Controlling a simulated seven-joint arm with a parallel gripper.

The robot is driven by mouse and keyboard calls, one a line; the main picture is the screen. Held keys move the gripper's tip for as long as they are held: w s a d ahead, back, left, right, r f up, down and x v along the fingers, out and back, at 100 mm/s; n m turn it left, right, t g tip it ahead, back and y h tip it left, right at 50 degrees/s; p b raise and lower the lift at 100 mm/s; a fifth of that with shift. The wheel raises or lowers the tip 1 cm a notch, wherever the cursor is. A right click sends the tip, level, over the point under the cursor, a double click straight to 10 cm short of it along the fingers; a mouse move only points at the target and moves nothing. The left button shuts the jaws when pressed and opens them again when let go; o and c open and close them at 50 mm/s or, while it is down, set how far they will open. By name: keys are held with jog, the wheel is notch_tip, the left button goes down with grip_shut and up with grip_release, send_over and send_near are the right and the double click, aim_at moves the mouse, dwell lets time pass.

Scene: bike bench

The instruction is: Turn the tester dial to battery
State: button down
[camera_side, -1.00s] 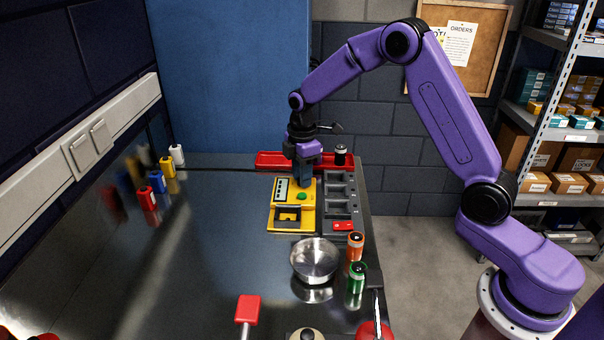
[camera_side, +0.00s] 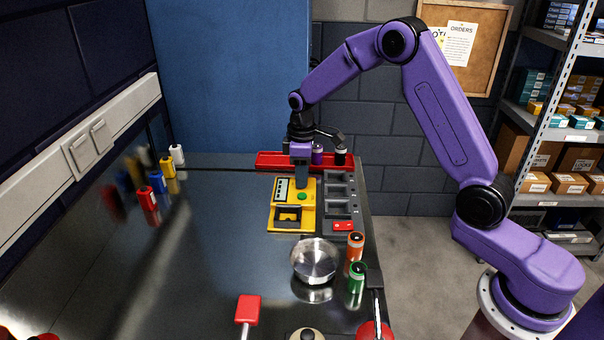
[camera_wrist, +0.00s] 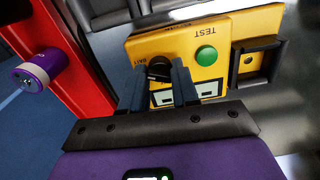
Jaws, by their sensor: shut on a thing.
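The yellow tester (camera_side: 279,222) stands on the bench; in the wrist view its yellow face (camera_wrist: 228,30) carries a green TEST button (camera_wrist: 206,55). The black dial (camera_wrist: 159,66) is at the tester's end nearest my gripper, with lettering that seems to read BATT beside it. My gripper (camera_wrist: 160,80) points down at the tester, its two fingers on either side of the dial and shut on it. In the side view my gripper (camera_side: 302,184) covers the dial. The dial's exact pointing is partly hidden by the fingers.
A red tray (camera_side: 273,159) lies behind the tester, with a purple battery (camera_side: 317,154) and a dark one (camera_side: 340,155) at its right. A grey slotted holder (camera_side: 326,213) is close on the right. A metal bowl (camera_side: 314,259) and orange and green batteries stand nearer.

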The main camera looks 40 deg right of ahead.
jog(key=shift+d+r, duration=0.1)
dwell(0.3)
jog(key=c, duration=0.8)
grip_release()
jog(key=shift+c, duration=0.2)
notch_tip(320, 180, up, 17)
jog(key=shift+r, duration=0.15)
